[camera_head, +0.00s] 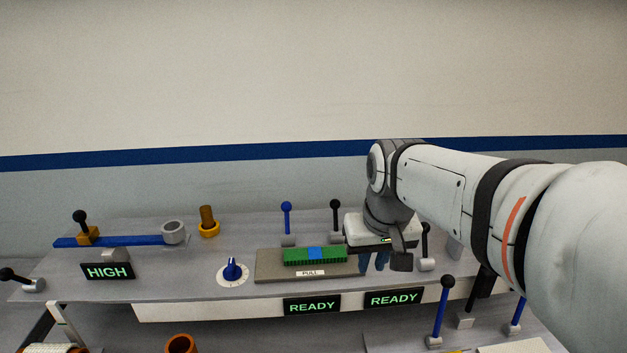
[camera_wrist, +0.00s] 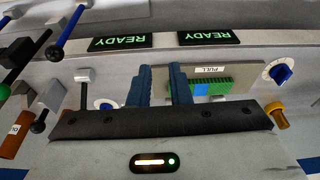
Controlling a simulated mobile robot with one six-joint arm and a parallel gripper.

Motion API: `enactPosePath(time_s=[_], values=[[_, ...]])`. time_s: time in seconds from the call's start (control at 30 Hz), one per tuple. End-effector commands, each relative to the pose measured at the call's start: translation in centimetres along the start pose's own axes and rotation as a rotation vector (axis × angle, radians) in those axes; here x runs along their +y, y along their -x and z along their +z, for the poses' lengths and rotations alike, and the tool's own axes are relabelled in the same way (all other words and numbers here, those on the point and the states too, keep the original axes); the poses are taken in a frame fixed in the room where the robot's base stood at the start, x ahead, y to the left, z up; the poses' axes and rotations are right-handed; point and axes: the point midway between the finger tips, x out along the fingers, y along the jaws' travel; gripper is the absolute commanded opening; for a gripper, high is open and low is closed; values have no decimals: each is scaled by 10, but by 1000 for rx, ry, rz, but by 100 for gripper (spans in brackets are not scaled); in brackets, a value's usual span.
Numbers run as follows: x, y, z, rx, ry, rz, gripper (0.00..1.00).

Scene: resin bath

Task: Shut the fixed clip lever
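No lever carries a readable label, so I cannot tell which one is the fixed clip lever. Near my gripper (camera_head: 376,262) stands a black-knobbed lever (camera_head: 425,240) on a white base, just to its right. Another black-knobbed lever (camera_head: 335,212) and a blue lever (camera_head: 286,215) stand upright behind the green block (camera_head: 300,256). My gripper's two blue fingers point down over the bench, beside the right end of the grey plate (camera_head: 268,276). In the wrist view the fingers (camera_wrist: 160,72) are apart with nothing between them.
A blue dial (camera_head: 232,270) and two READY signs (camera_head: 312,305) line the bench front. At left are a blue bar (camera_head: 120,241), a grey ring (camera_head: 174,232) and a HIGH sign (camera_head: 106,271). A blue lever with a black knob (camera_head: 441,308) stands lower right.

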Motion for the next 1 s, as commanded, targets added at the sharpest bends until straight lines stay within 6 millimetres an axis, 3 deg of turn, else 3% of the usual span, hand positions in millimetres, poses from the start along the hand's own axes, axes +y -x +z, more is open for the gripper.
enactPosePath(time_s=[0.03,0.2,0.6,0.8,1.0], values=[[-1,5,-23,-6,7,-3,13],[-3,18,-87,-25,31,-13,0],[-11,14,-224,-65,91,-39,0],[-17,0,-275,-84,121,-52,0],[-20,-10,-302,-92,139,-59,0]])
